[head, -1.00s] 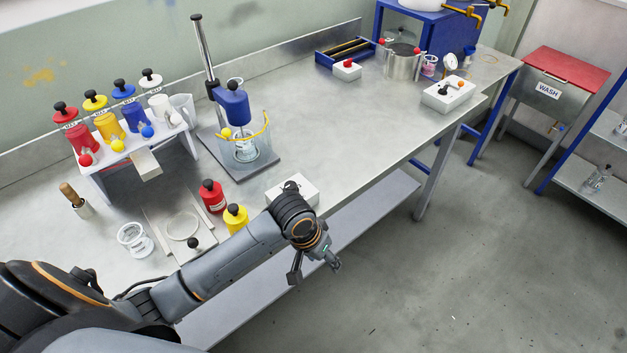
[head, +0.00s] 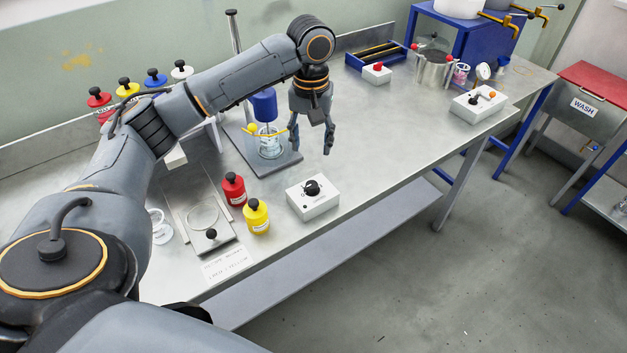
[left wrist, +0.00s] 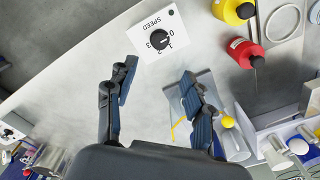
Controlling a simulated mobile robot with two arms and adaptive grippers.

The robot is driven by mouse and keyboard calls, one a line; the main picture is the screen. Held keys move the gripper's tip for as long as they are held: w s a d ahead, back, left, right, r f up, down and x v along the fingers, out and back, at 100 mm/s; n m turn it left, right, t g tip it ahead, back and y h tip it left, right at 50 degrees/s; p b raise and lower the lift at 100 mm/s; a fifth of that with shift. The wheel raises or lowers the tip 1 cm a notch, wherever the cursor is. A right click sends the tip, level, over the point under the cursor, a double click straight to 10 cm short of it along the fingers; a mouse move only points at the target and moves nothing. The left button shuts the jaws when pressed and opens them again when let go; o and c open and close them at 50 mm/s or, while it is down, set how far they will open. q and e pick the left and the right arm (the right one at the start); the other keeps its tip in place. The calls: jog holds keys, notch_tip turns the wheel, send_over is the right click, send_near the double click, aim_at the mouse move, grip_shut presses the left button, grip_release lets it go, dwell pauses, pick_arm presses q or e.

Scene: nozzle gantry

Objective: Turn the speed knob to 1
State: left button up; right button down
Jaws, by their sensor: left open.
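The speed knob (head: 313,187) is a black dial on a white box (head: 318,207) near the bench's front edge. In the left wrist view the knob (left wrist: 159,39) sits beside the word SPEED and the numbers 0 to 3; I cannot tell surely which number it points to. My left gripper (head: 311,147) is open and empty, fingers pointing down, above the bench and behind the box in the head view. In the left wrist view its fingertips (left wrist: 158,78) are spread apart, with the knob ahead of them and not between them. My right gripper is not in view.
Red (head: 233,189) and yellow (head: 257,216) bottles stand left of the box. Another white control box (head: 479,104) is at the right. Bench space right of the knob box is clear.

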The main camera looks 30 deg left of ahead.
aim_at(311, 184)
pick_arm(q)
notch_tip(311, 184, down, 12)
jog(key=shift+f+p, duration=0.1)
jog(key=shift+p, duration=0.6)
jog(key=shift+f, duration=0.45)
grip_shut()
